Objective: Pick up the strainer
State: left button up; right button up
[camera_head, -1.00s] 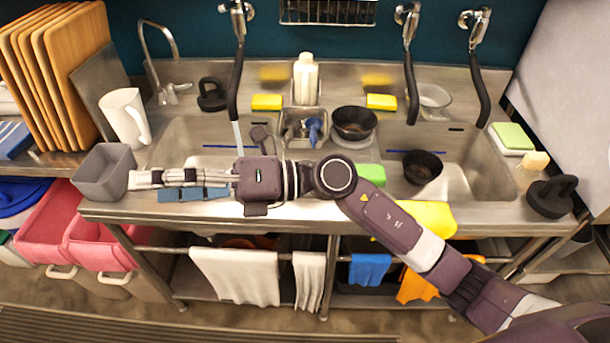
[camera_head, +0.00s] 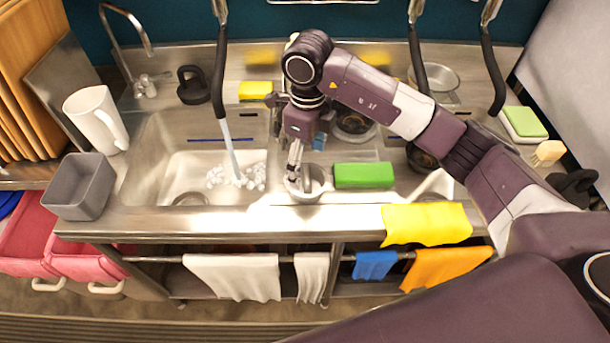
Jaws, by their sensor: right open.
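A small round metal cup-like piece (camera_head: 311,186), which looks like the strainer, sits at the front edge of the sink unit, left of the green sponge. My right gripper (camera_head: 294,174) points down at it, with its fingertips at or inside the left part of its rim. The gripper is open, seen nearly edge on, so the gap between its fingers is hard to see. I cannot tell whether the fingers touch the piece. My left gripper is out of view.
Water runs from a hose into the left basin (camera_head: 165,165), over white bits (camera_head: 240,178). A green sponge (camera_head: 363,175) lies close on the right. A grey bin (camera_head: 78,190) and white pitcher (camera_head: 96,118) stand left. Dark bowls behind are partly hidden by my arm.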

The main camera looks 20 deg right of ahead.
aim_at(304, 173)
jog(key=f+p, duration=0.2)
jog(key=shift+s+a+f, duration=0.2)
jog(key=shift+a+f, duration=0.15)
jog(key=shift+w+a+f+p, duration=0.15)
jog(key=shift+f+p, duration=0.1)
jog(key=shift+f, duration=0.35)
jog(key=shift+w+d+f+p, duration=0.1)
jog(key=shift+f+p, duration=0.1)
jog(key=shift+f, duration=0.85)
jog(key=c, duration=0.8)
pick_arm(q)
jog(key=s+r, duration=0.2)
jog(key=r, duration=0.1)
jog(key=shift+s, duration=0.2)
pick_arm(e)
jog(key=c, duration=0.6)
jog(key=shift+o, duration=0.2)
